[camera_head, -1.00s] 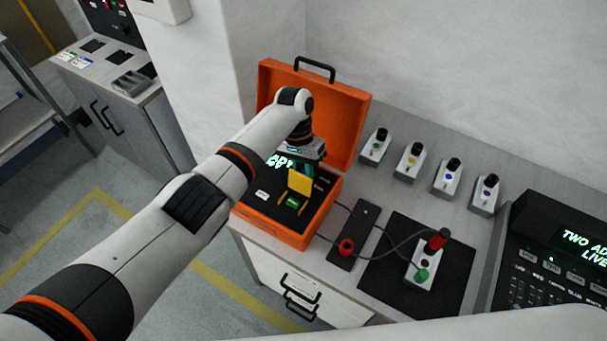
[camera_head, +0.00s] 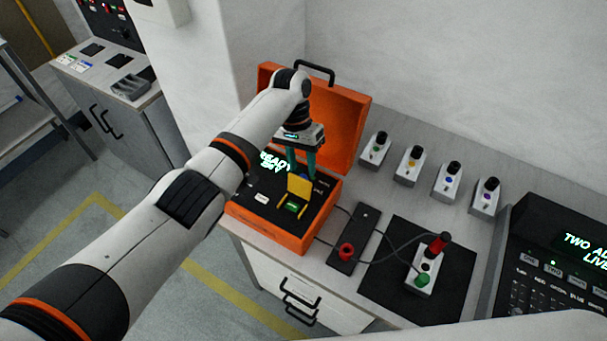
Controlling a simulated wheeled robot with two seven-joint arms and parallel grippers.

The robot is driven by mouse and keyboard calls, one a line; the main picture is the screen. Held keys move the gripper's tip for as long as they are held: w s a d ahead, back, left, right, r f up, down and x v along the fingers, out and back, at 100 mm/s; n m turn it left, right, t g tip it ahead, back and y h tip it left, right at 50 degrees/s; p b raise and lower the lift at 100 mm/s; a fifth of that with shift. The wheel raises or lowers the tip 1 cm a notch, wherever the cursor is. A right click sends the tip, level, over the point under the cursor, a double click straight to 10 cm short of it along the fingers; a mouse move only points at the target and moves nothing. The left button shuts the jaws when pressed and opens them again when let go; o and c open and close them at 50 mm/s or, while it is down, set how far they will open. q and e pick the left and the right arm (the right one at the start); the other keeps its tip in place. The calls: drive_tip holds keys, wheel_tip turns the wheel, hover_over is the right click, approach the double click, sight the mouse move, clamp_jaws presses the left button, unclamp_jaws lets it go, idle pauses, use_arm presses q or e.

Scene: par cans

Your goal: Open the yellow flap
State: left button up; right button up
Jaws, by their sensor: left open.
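The yellow flap (camera_head: 299,187) stands raised on the black panel of the orange case (camera_head: 270,228). A green button (camera_head: 292,206) shows uncovered in front of it, between two yellow side edges. My left gripper (camera_head: 301,172) reaches down into the case from above, just behind the flap. Its two teal fingers are apart and hold nothing that I can see. The flap hides the fingertips in part, so I cannot tell whether they touch it. My right gripper is not in view.
The case's orange lid (camera_head: 340,125) stands open behind my gripper. A black box with a red button (camera_head: 346,252) and a black mat (camera_head: 385,280) with a cabled device lie to the right. Several small grey boxes (camera_head: 410,167) line the back. A console (camera_head: 555,250) stands far right.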

use_arm(q)
drive_tip(key=b+v, duration=0.1)
drive_tip(key=v, duration=0.6)
idle(0.4)
